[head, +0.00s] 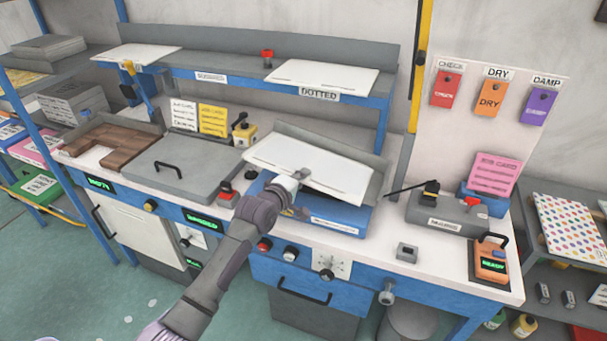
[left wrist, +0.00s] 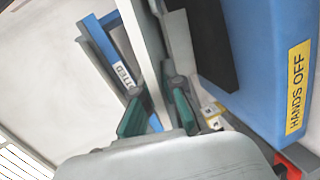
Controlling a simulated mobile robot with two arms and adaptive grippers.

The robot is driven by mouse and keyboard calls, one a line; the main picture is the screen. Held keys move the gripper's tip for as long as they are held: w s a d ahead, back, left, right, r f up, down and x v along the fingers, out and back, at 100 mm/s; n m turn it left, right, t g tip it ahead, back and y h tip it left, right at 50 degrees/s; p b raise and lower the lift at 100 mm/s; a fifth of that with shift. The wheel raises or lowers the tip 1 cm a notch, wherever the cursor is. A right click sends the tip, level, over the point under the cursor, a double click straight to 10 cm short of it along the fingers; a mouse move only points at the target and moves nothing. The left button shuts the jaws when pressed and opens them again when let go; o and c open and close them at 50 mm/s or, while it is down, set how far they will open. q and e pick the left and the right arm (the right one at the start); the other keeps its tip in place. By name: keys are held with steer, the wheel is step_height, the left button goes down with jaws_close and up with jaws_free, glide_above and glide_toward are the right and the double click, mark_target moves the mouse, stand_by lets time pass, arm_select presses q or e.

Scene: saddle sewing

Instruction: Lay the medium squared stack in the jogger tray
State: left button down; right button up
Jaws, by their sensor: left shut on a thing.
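A white squared stack (head: 320,170) lies nearly flat over the blue jogger (head: 335,215), in front of its grey back wall (head: 335,142). My left gripper (head: 292,180) is shut on the stack's near edge. In the left wrist view, the fingers (left wrist: 158,108) pinch the pale stack (left wrist: 140,45) edge-on between green pads. The stack hides most of the tray floor, and I cannot tell whether it touches the tray. My right gripper is in neither view.
Other white stacks lie on the raised shelf, one above the DOTTED label (head: 320,95). A grey lidded box (head: 180,167) stands left of the jogger, and a grey device (head: 445,213) stands right. A blue body with a HANDS OFF label (left wrist: 297,85) is close in the left wrist view.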

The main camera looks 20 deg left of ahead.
arm_select(q)
steer(key=shift+r, duration=0.15)
steer(key=c, duration=1.2)
jaws_free()
steer(key=shift+s+f, duration=0.1)
steer(key=shift+f, duration=0.1)
steer(key=v, duration=1.2)
steer(key=s+f+m+g+y, duration=0.1)
steer(key=s+f+m+g, duration=0.1)
steer(key=f, duration=0.9)
steer(key=s+f+m+g, duration=0.2)
steer(key=f, duration=0.9)
steer(key=s+f+m+g, duration=0.2)
steer(key=s+f, duration=0.3)
steer(key=f, duration=0.3)
steer(key=s+f+m+g, duration=0.1)
steer(key=s+f, duration=0.4)
steer(key=f, duration=0.4)
steer(key=s+f+m+g, duration=0.2)
steer(key=s+f, duration=0.4)
steer(key=s, duration=0.6)
steer(key=s+d+f+m+g+y+b, duration=0.1)
steer(key=s+f+m+g, duration=0.1)
steer(key=s+f+m, duration=0.2)
steer(key=s+f+m+g, duration=0.3)
steer(key=s+f, duration=0.6)
steer(key=s, duration=1.1)
steer(key=shift+s+d+f+m, duration=0.15)
steer(key=shift+s+d+m, duration=0.1)
steer(key=shift+m, duration=0.35)
